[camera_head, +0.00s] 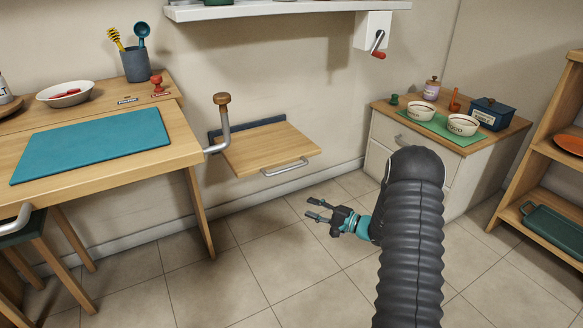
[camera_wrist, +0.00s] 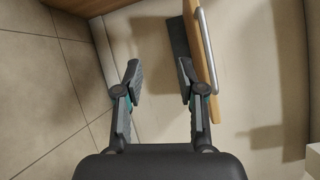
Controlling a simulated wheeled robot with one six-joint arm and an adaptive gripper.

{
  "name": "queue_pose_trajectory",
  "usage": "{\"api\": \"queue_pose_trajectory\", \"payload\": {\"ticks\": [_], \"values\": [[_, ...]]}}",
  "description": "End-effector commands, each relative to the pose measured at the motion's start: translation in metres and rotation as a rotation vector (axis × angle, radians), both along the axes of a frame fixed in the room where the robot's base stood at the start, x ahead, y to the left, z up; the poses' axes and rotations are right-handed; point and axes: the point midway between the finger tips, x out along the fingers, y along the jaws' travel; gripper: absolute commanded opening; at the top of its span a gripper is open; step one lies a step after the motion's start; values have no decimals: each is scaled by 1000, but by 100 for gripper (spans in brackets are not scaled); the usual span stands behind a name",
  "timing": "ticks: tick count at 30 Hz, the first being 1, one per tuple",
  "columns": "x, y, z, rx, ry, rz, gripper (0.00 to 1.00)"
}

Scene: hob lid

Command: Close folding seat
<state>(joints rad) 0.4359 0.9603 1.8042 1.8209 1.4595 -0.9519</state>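The folding seat (camera_head: 265,148) is a wooden panel standing out flat from the wall in the head view, with a dark hinge strip at its wall side. A metal bar handle (camera_head: 284,168) runs along its front edge. In the wrist view the seat (camera_wrist: 189,20) is seen edge-on at the top, with its handle (camera_wrist: 207,50) beside it. My gripper (camera_head: 314,209) is open and empty, below and to the right of the seat in the head view. In the wrist view my gripper (camera_wrist: 160,75) has its fingers apart; the right finger overlaps the seat's edge in the picture, contact unclear.
A wooden table (camera_head: 110,178) with a teal mat stands left of the seat. A metal crank with a wooden knob (camera_head: 221,99) rises between them. A cabinet (camera_head: 440,165) with bowls stands right, and a shelf (camera_head: 548,190) farther right. The tiled floor below is clear.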

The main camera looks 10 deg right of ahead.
Motion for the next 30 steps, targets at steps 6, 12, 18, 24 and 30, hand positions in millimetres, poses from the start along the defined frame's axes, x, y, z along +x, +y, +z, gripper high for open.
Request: {"api": "queue_pose_trajectory", "payload": {"ticks": [6, 12, 18, 24, 30], "values": [[31, -34, 47, -50, -298, -171, 39], [31, -37, 51, -102, -366, -179, 39], [47, -20, 55, -102, -366, -174, 39], [75, 6, 60, -101, -365, -172, 39], [103, 30, 67, -101, -365, -171, 39]]}}
